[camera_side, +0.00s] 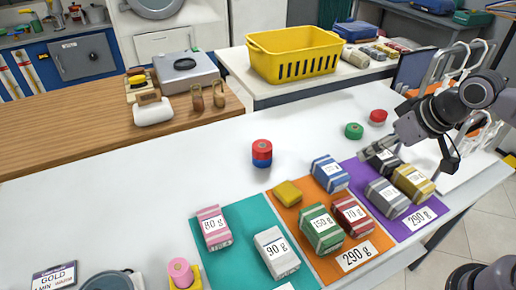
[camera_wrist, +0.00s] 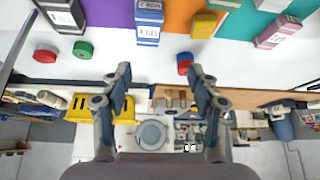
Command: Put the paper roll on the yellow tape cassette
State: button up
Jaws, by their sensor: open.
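The pink paper roll (camera_side: 180,272) stands upright at the bottom of the side view. A yellow block, seemingly the tape cassette (camera_side: 196,284), shows around its foot, and the roll appears to rest on it. A second small yellow block (camera_side: 287,192) lies on the orange mat. My gripper (camera_side: 370,150) is open and empty, at the far right end near the purple mat, well away from the roll. Its spread fingers show in the wrist view (camera_wrist: 160,78).
Several labelled packages lie on the teal (camera_side: 235,243), orange (camera_side: 300,262) and purple (camera_side: 369,172) mats. A red-and-blue stack (camera_side: 262,153), a green disc (camera_side: 354,131) and a red disc (camera_side: 378,117) stand behind. A yellow basket (camera_side: 295,55) stands at the back. The white table's left side is largely clear.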

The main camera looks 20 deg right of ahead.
jog(key=shift+m+t+h, duration=0.4)
jog(key=shift+m+t, duration=0.1)
jog(key=shift+m, duration=0.1)
jog(key=s+d+f, duration=0.3)
jog(key=d, duration=0.1)
